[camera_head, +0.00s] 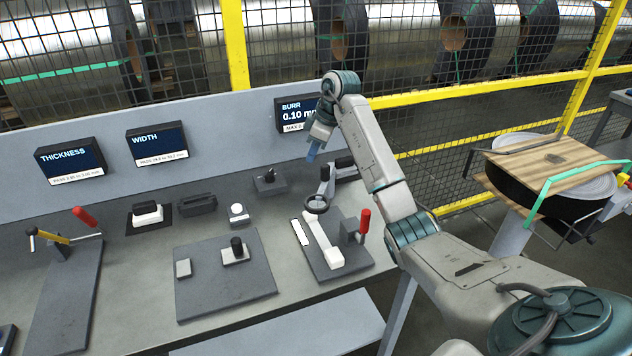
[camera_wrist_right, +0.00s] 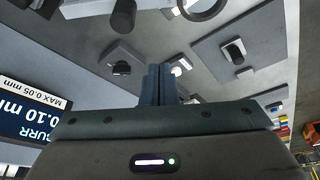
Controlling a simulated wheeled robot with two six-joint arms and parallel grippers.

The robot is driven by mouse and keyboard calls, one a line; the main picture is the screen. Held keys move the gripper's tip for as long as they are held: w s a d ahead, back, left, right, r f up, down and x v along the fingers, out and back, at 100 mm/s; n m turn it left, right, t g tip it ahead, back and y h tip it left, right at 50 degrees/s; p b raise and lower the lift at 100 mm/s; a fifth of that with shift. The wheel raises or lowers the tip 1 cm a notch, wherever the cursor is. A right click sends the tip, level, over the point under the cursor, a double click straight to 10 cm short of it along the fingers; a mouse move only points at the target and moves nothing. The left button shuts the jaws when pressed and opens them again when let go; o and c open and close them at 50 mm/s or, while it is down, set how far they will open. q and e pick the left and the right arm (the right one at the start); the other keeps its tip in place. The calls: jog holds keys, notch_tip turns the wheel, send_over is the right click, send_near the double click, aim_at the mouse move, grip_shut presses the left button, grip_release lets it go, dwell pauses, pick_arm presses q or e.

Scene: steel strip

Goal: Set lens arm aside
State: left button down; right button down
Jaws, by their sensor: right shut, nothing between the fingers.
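The lens arm carries a dark round lens ring (camera_head: 317,204), which appears over the far end of a white strip on a dark plate (camera_head: 345,258). A short post with a black top (camera_head: 343,163) stands behind it. In the right wrist view part of the lens ring (camera_wrist_right: 203,10) shows at the top edge. My right gripper (camera_head: 311,156) is above the bench, behind and apart from the lens ring, pointing down. Its blue fingers also show in the right wrist view (camera_wrist_right: 158,72), shut together with nothing between them. My left gripper is not in view.
A red-handled clamp (camera_head: 364,222) stands right of the lens ring. A burr display (camera_head: 298,112) is on the back panel behind my right gripper. A small dark block with a post (camera_head: 269,180) lies left of the gripper. Another dark plate (camera_head: 222,285) holds small blocks.

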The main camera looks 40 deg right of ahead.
aim_at(324, 178)
jog(key=shift+f, duration=0.1)
dwell(0.3)
notch_tip(324, 178, down, 9)
jog(key=p, duration=0.6)
jog(key=shift+s+d, duration=0.3)
jog(key=shift+f, duration=0.15)
